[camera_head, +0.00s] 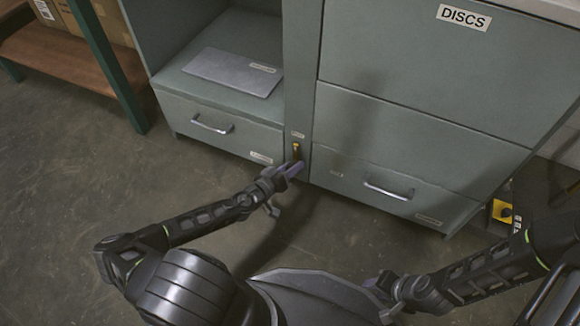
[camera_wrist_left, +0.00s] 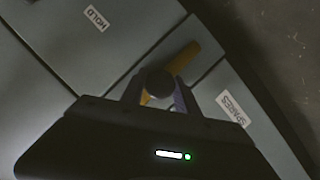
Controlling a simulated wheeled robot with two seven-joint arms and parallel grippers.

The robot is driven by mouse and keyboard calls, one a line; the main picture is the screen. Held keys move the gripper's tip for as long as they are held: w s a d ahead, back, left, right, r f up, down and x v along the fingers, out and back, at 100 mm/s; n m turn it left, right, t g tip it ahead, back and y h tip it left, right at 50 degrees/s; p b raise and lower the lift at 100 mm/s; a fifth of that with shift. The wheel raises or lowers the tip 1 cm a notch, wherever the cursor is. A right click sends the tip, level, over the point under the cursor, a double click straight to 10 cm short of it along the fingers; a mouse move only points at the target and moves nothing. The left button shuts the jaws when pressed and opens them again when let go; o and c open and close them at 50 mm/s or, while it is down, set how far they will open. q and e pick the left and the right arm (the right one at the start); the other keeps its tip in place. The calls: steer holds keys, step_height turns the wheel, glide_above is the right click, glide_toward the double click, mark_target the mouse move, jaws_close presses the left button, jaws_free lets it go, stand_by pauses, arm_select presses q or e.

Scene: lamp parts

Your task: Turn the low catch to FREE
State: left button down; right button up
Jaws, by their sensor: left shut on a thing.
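The low catch (camera_head: 296,148) is on the narrow upright between the two low drawers of the grey-green cabinet. In the left wrist view it shows as a yellow lever (camera_wrist_left: 184,57) with a dark round hub. My left gripper (camera_head: 295,164) is at the catch, and its fingers (camera_wrist_left: 157,92) are shut on it, partly hiding it. A label reading HOLD (camera_wrist_left: 97,20) is on the panel at the upper left of the wrist view. I see no FREE label. My right gripper (camera_head: 386,287) is low over the floor, away from the cabinet; its jaws are too small to judge.
A left drawer (camera_head: 215,124) and a right drawer (camera_head: 390,188) flank the catch, both closed. A label reading SPARES (camera_wrist_left: 232,109) shows beside the catch. A grey flat panel (camera_head: 232,72) lies on the shelf above. A DISCS label (camera_head: 463,17) marks the upper front. Floor is clear at left.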

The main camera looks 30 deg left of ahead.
arm_select(q)
steer(key=c, duration=1.3)
jaws_free()
steer(key=shift+w+d+r, duration=0.1)
steer(key=shift+w, duration=0.05)
steer(key=shift+c, duration=0.2)
steer(key=o, duration=0.4)
steer(key=shift+d, duration=0.1)
steer(key=shift+s, duration=0.3)
steer(key=p+v, duration=0.1)
steer(key=v, duration=0.6)
